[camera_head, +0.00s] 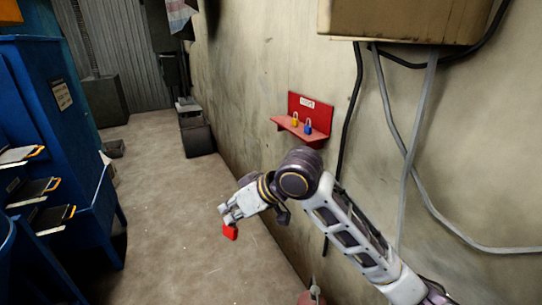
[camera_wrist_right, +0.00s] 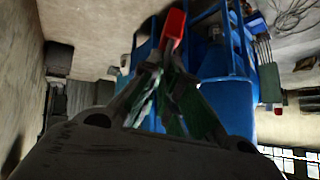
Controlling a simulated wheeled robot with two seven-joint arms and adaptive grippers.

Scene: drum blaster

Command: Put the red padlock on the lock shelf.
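The red padlock (camera_head: 230,232) is at the fingertips of my right gripper (camera_head: 227,218), below and left of the shelf in the head view. In the right wrist view the red padlock (camera_wrist_right: 174,26) shows between the closed-in fingertips (camera_wrist_right: 167,55); its shackle is hidden by the fingers. The lock shelf (camera_head: 296,131) is a red wall bracket with a white label on its back plate. My left gripper is not in view.
A blue machine (camera_head: 45,105) with several dark trays stands at the left. Cables (camera_head: 402,140) hang from a beige box (camera_head: 400,20) on the right wall. A dark box (camera_head: 197,138) stands by the wall farther back. The concrete floor between is mostly clear.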

